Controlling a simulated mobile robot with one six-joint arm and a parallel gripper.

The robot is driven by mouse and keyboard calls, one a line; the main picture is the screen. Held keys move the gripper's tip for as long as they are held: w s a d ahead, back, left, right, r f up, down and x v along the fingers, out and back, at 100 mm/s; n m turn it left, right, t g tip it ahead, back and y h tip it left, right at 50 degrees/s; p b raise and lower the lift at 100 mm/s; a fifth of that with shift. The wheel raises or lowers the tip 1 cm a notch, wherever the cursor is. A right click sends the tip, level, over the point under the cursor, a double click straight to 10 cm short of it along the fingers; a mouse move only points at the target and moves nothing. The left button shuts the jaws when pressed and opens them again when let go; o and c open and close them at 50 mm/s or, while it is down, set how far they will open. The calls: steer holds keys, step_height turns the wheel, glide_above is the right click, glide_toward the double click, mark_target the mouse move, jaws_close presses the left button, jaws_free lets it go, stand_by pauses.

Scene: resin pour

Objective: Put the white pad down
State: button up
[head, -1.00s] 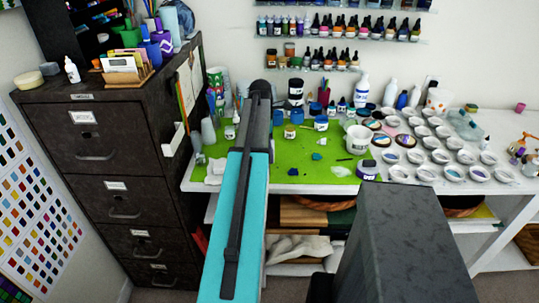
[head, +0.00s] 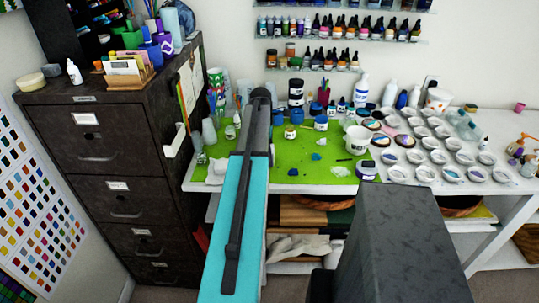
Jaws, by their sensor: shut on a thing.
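My arm reaches from the bottom edge up over the green mat (head: 290,165) on the white table. Its far end is at the left part of the mat, and my gripper is hidden behind the arm links. A crumpled white piece (head: 216,172) lies at the table's front left corner, left of my arm. I cannot tell whether it is the white pad. No white pad can be made out in a grip.
A dark filing cabinet (head: 100,160) stands close on the left. Small jars, a white tub (head: 357,139) and blue scraps (head: 317,156) are on the mat. Several small cups (head: 450,174) fill the table's right side. The mat's front middle is mostly clear.

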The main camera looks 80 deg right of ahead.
steer(key=shift+f, duration=0.35)
steer(key=shift+f, duration=0.15)
steer(key=o, duration=1.2)
steer(key=shift+r, duration=0.25)
steer(key=r, duration=0.3)
steer(key=r+b, duration=0.1)
steer(key=r, duration=0.2)
steer(key=w+r+b, duration=0.1)
steer(key=r, duration=0.2)
steer(key=shift+w+r, duration=0.1)
steer(key=shift+r, duration=0.3)
steer(key=shift+w+r+b, duration=0.1)
steer(key=shift+r+b, duration=0.2)
steer(key=shift+r, duration=0.7)
steer(key=shift+r, duration=0.1)
